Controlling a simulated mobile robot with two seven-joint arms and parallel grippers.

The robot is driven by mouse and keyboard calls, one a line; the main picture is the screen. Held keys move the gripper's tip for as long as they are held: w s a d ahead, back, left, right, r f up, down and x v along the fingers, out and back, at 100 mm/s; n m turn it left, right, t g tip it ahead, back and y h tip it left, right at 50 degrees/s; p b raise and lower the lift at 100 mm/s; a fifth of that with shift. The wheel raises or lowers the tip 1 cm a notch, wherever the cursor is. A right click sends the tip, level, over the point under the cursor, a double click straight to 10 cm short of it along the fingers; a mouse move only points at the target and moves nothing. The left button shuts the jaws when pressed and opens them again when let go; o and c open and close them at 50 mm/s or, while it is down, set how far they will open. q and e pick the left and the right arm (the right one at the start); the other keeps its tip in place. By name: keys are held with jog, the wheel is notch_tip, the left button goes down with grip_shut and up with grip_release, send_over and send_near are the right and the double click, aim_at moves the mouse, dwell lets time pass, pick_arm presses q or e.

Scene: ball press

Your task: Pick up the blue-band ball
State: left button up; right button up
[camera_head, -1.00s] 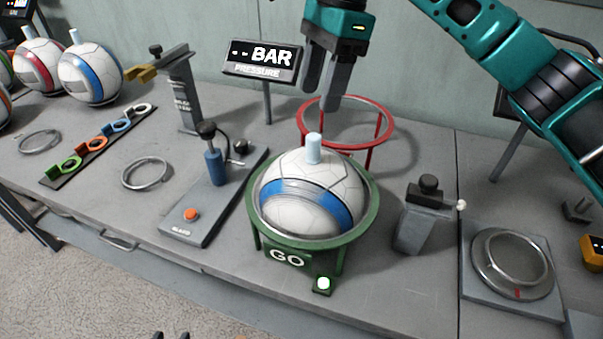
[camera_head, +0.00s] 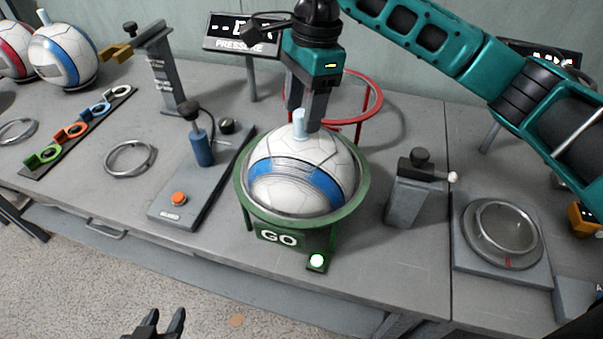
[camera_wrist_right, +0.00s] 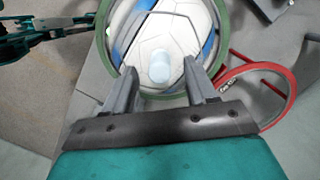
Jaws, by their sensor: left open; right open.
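A white ball with a blue band (camera_head: 297,180) sits in the green GO ring (camera_head: 244,207), its pale blue knob (camera_head: 299,122) pointing up. My right gripper (camera_head: 304,116) is open and points down at the ball's top, with its fingers around the knob, one on each side. In the right wrist view the knob (camera_wrist_right: 160,68) stands between the two fingertips with gaps visible, so it is not clasped. My left gripper (camera_head: 165,324) is open and empty at the bottom edge, in front of the table. A second blue-band ball (camera_head: 64,62) stands at the back left.
A red ring stand (camera_head: 372,112) is just behind the ball. A pump plate (camera_head: 180,209) with an orange button is to the left, a grey post (camera_head: 404,203) to the right. A round dial (camera_head: 503,235) lies further right. A lit button (camera_head: 317,261) is in front.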

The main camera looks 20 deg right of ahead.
jog(key=shift+a+f, duration=0.15)
jog(key=shift+f, duration=1)
grip_shut()
jog(key=shift+r, duration=0.1)
dwell(0.4)
